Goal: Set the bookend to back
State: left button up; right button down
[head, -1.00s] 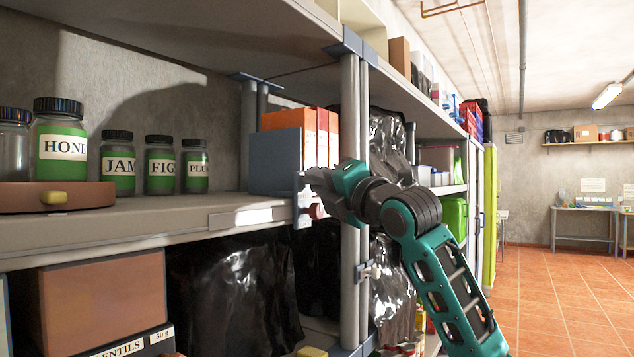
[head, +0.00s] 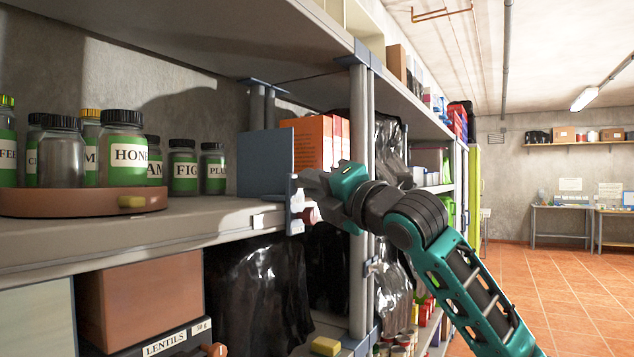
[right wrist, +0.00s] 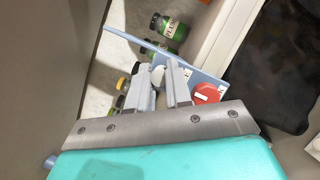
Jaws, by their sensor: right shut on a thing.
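The bookend (head: 265,163) is an upright blue-grey plate at the right end of the middle shelf (head: 150,233), in the head view. My right gripper (head: 305,188) is at the shelf's front edge, shut on the bookend. In the right wrist view the fingers (right wrist: 163,88) close at the pale blue bookend (right wrist: 205,80); the exact contact is partly hidden. I cannot tell whether the bookend touches the shelf. Orange boxes or books (head: 312,143) stand behind and right of it. My left gripper is not in view.
A round brown tray (head: 70,203) with several green-labelled jars stands left on the shelf. FIG (head: 183,168) and PLUM (head: 213,170) jars stand between it and the bookend. A grey shelf post (head: 362,120) is close beside my right arm. The tiled floor at right is clear.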

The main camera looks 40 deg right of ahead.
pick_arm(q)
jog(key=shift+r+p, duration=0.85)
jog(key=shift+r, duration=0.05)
pick_arm(e)
jog(key=shift+s+a+f, duration=0.1)
jog(key=shift+s+a, duration=0.25)
jog(key=shift+a, duration=0.6)
jog(key=shift+s+a, duration=0.35)
jog(key=shift+a, duration=0.55)
jog(key=shift+s+a+f, duration=0.1)
jog(key=shift+s+a, duration=0.25)
jog(key=shift+a, duration=0.6)
jog(key=c, duration=1.4)
grip_release()
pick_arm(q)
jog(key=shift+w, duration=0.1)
pick_arm(e)
jog(key=shift+o, duration=0.3)
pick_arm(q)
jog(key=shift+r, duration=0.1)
pick_arm(e)
jog(key=shift+r, duration=0.1)
